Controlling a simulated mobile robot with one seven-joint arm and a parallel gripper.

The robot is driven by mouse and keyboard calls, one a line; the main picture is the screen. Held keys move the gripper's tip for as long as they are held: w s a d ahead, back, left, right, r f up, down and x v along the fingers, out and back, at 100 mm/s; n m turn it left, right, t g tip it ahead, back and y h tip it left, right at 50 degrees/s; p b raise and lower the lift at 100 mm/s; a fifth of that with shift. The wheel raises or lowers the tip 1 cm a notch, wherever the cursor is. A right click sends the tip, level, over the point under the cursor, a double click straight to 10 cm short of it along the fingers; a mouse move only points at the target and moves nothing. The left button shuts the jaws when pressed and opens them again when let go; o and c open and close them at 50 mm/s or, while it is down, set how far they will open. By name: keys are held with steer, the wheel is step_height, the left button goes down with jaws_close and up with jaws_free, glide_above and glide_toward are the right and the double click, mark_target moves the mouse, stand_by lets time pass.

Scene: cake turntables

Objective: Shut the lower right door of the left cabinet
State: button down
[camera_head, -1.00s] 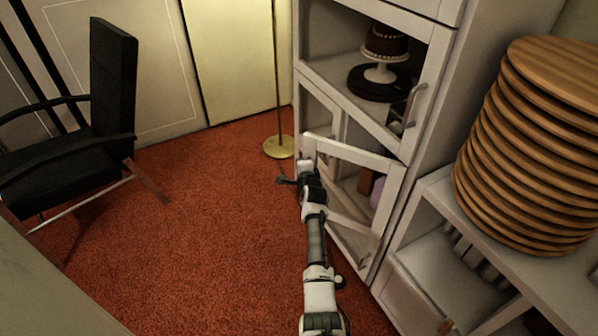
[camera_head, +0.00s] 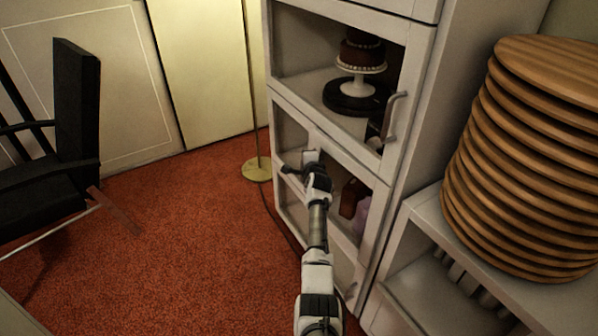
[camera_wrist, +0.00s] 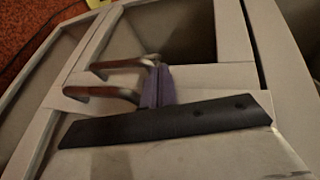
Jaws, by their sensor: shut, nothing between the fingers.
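The left cabinet (camera_head: 418,70) is off-white with glass-paned doors. Its lower right door (camera_head: 376,205) stands about in line with the cabinet front; whether a small gap remains cannot be told. My gripper (camera_head: 291,169) is at the door's left side near the middle seam, shut and empty. In the wrist view my gripper (camera_wrist: 157,82) is in front of the door fronts, close to two bar handles, one upper (camera_wrist: 122,64) and one lower (camera_wrist: 100,92). Whether it touches the door or the handles is unclear. My arm hides part of the lower door in the head view.
A stack of round wooden boards (camera_head: 520,160) stands on a low white shelf (camera_head: 425,212) at the right. A black armchair (camera_head: 75,110) is at the left. A lamp's brass base (camera_head: 256,170) stands by the cabinet. Red carpet (camera_head: 180,240) lies clear in between.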

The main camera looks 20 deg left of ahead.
steer(key=shift+w+d+b, duration=0.55)
steer(key=shift+w, duration=0.35)
steer(key=shift+s+a, duration=0.1)
